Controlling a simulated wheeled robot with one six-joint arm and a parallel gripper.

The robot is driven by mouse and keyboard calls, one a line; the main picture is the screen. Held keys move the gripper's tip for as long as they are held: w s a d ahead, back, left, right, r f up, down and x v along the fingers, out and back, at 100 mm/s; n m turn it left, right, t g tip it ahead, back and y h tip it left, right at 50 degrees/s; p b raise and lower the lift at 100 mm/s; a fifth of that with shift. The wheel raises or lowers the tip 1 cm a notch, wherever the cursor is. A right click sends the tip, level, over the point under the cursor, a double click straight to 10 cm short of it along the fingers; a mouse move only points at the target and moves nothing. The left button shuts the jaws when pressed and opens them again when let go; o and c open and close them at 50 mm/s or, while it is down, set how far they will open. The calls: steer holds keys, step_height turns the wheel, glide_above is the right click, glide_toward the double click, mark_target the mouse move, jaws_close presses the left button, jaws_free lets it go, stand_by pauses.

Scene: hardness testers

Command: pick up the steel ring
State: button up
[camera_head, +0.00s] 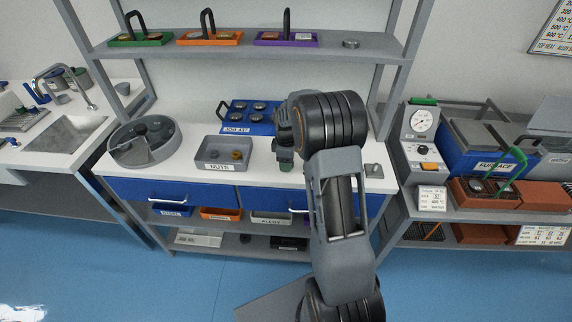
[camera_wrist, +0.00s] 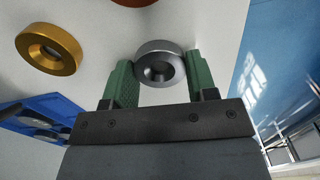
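The steel ring (camera_wrist: 160,69), a thick grey ring with a dark hole, shows in the wrist view between the green fingertips of my gripper (camera_wrist: 159,74). The fingers stand on both sides of it, close to its left and right edges. I cannot tell whether they press on it or leave a small gap. In the head view my gripper (camera_head: 285,158) points down at the white counter, right of the grey bin marked NUTS. The steel ring is hidden there.
A brass ring (camera_wrist: 48,50) lies to the left in the wrist view. The grey NUTS bin (camera_head: 208,154), the blue JOB KIT tray (camera_head: 230,127) and a round divided tray (camera_head: 120,153) stand on the white counter. A shelf (camera_head: 330,47) with small trays runs above.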

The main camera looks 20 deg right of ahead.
steer(key=c, duration=0.4)
steer(key=shift+c, duration=0.4)
steer(key=shift+r, duration=0.15)
